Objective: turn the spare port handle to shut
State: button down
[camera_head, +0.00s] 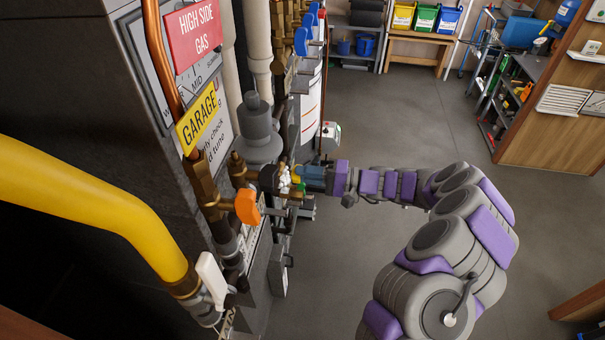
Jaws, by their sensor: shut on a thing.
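My purple and grey arm reaches in from the right to the pipework on the dark cabinet. My gripper (287,181) is at the valves just right of the orange handle and is shut on a handle there. The held handle is mostly hidden by the fingers, so its angle cannot be told. Small yellow and green parts show around the gripper. I cannot read any spare port label. An orange handle (247,207) sits on a brass valve to the left, apart from the gripper.
A white handle (211,278) ends the thick yellow pipe (100,205) at lower left. Blue handles (301,41) sit higher on the pipework. A yellow GARAGE tag (198,118) and red HIGH SIDE GAS sign (194,31) hang above. The grey floor (400,110) beyond the arm is clear.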

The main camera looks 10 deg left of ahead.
jog(key=shift+f+m+p, duration=0.1)
jog(key=shift+m+p, duration=0.2)
jog(key=shift+p, duration=0.05)
jog(key=shift+s+f+m+p, duration=0.1)
jog(key=shift+f+m+p, duration=0.1)
jog(key=shift+m+p, duration=1.8)
